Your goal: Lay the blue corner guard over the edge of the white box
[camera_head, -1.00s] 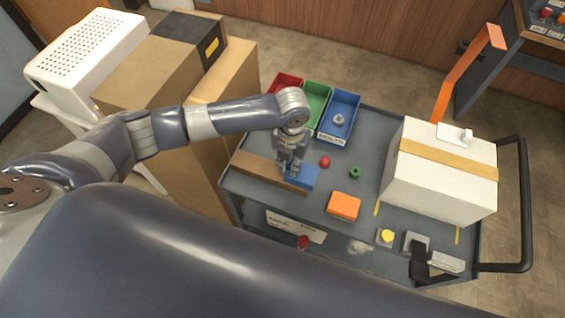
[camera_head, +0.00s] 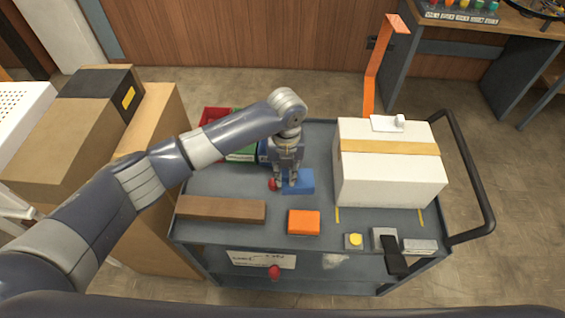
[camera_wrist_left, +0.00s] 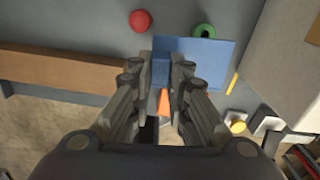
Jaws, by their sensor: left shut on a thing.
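The blue corner guard (camera_head: 300,182) is held in my left gripper (camera_head: 286,182), whose fingers are shut on it near its left end. In the left wrist view the guard (camera_wrist_left: 212,60) spreads flat to the right from between the fingertips (camera_wrist_left: 161,68). It appears to be raised above the cart top. The white box (camera_head: 375,183), with a tan band across its top, stands on the cart to the right, apart from the guard. Its side (camera_wrist_left: 285,60) shows in the wrist view. My right gripper is not in view.
A brown bar (camera_head: 220,208) and an orange block (camera_head: 303,222) lie on the grey cart (camera_head: 210,185). A red ball (camera_head: 272,184) is left of the gripper. A green ring (camera_wrist_left: 203,30) sits by the guard in the wrist view. Bins stand behind my arm.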

